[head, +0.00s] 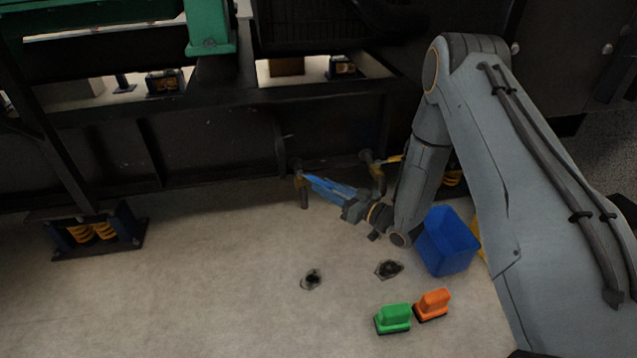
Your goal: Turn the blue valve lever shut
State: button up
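The blue valve lever (322,184) extends right and slightly downward from a brass-coloured valve (298,178) low on the dark genset frame. A short pipe end points down below that valve. My gripper (343,201) is at the right end of the blue lever, overlapping it in the head view. The fingers are small and dark here, so I cannot tell whether they are around the lever, touching it, or open or shut.
A second valve (376,170) with a yellow lever (393,159) is right of the blue one, close to my arm. A blue bin (447,241), a green block (393,319) and an orange block (432,304) are on the floor. Two dark-centred floor patches lie nearby.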

aim_at(313, 179)
jog(key=b+x, duration=0.1)
jog(key=x, duration=0.3)
jog(key=shift+w+a+b, duration=0.25)
jog(key=shift+w+b, duration=0.1)
grip_shut()
